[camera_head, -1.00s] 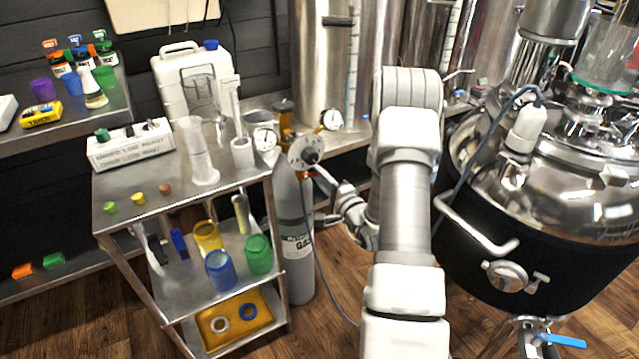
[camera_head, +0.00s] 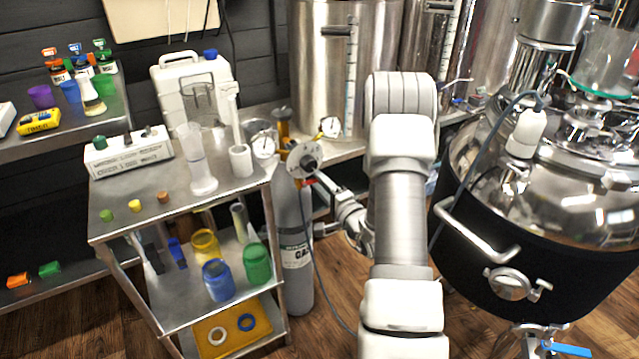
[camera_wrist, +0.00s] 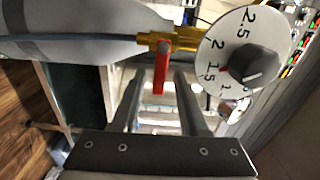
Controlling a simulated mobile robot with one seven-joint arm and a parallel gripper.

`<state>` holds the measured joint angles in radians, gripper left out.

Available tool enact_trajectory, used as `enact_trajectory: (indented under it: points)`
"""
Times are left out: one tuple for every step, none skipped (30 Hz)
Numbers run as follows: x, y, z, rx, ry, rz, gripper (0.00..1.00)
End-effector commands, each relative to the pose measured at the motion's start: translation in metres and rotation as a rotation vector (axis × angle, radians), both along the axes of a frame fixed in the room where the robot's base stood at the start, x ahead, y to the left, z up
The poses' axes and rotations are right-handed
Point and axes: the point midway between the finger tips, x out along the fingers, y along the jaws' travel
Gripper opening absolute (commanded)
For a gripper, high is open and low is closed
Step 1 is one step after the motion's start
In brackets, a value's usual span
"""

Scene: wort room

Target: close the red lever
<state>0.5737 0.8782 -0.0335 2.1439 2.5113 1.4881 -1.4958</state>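The red lever (camera_wrist: 159,72) shows in the wrist view, on a brass fitting (camera_wrist: 156,40) at the top of the grey gas cylinder (camera_head: 296,245). It points down in that view, crosswise to the brass line. My gripper (camera_wrist: 156,84) is open, its two dark fingers apart. The lever lies between the fingertips in the picture; I cannot tell whether it is at their depth, and no contact shows.
A dial marked with numbers (camera_wrist: 243,65) sits right of the lever, close to the right finger. A steel cart (camera_head: 110,222) with glassware stands left of the cylinder. A large black-jacketed kettle (camera_head: 585,270) stands at right. A thin hose hangs in front of the cylinder.

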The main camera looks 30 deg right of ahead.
Motion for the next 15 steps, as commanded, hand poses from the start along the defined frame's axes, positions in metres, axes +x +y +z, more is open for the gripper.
enact_trajectory:
  points:
    - [0.0,0.0,0.0,0.0,0.0,0.0,0.49]
    - [0.0,0.0,0.0,0.0,-0.001,0.0,0.49]
    - [0.0,0.0,0.0,0.001,-0.001,0.001,0.49]
    - [0.0,0.0,0.0,0.001,-0.001,0.001,0.49]
    - [0.0,0.0,0.0,0.001,-0.001,0.001,0.49]
    - [0.0,0.0,0.0,0.001,-0.001,0.001,0.49]
    - [0.0,0.0,0.0,0.001,-0.001,0.001,0.49]
    - [0.0,0.0,0.0,0.001,-0.001,0.001,0.49]
    - [-0.001,0.0,0.0,0.001,-0.001,0.001,0.49]
    - [-0.002,0.0,0.0,0.001,0.0,0.001,0.49]
    - [-0.004,0.0,0.0,0.002,0.001,0.0,0.49]
    - [-0.007,0.0,0.0,0.002,0.002,0.0,0.49]
    - [-0.01,0.0,0.0,0.002,0.002,-0.001,0.49]
    - [-0.015,-0.001,0.001,0.002,0.002,-0.001,0.49]
    - [-0.022,-0.001,0.001,0.002,0.003,-0.001,0.49]
